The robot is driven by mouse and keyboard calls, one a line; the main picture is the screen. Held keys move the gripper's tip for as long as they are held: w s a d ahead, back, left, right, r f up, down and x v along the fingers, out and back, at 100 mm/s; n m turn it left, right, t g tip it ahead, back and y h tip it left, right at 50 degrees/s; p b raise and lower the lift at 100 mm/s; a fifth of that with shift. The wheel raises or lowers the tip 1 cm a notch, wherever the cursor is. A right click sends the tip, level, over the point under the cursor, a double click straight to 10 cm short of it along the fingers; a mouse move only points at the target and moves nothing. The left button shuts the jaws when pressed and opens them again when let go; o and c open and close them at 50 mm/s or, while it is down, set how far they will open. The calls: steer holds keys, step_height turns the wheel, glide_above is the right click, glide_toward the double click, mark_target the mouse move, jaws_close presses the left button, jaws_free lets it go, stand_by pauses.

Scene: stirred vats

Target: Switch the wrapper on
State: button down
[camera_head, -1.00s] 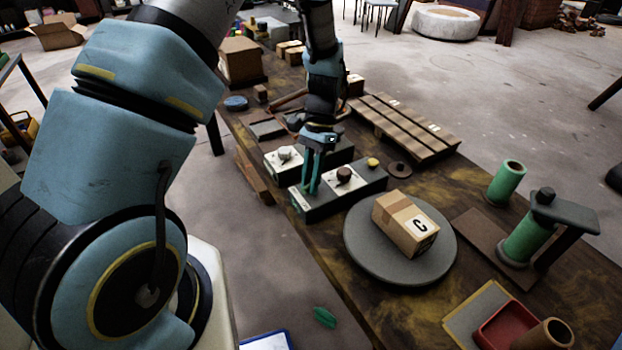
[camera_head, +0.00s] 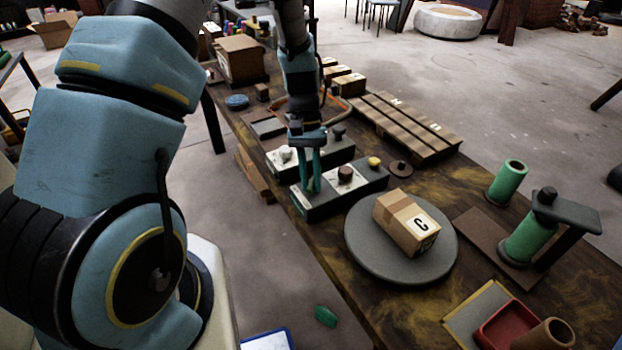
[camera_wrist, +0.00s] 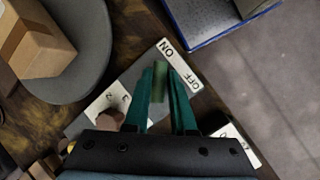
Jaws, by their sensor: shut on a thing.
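The wrapper's round grey turntable (camera_head: 365,262) carries a brown carton (camera_head: 408,224) marked C. Beside it is a dark control box (camera_head: 362,190) with a dark knob (camera_head: 345,173) on a white dial plate and a yellow button (camera_head: 374,162). My gripper (camera_head: 311,188) points down at the box's near left end. In the wrist view, my gripper (camera_wrist: 160,85) is shut on a green switch lever (camera_wrist: 160,75), which stands beside the white ON/OFF plate (camera_wrist: 180,65). The lever appears nearer the ON end. Its base is hidden by the fingers.
A second control box (camera_head: 330,152) with a white knob stands just behind. Slatted boards (camera_head: 405,122) lie at the back right. A green roll (camera_head: 525,240) on a stand, another green roll (camera_head: 507,182) and a red tray (camera_head: 505,325) are at the right.

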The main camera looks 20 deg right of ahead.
stand_by(0.3)
steer(key=c, duration=0.8)
jaws_free()
steer(key=shift+o, duration=0.2)
steer(key=b+v, duration=0.2)
steer(key=v, duration=0.8)
steer(key=shift+r, duration=0.4)
steer(key=shift+w+d, duration=0.1)
steer(key=shift+w, duration=0.05)
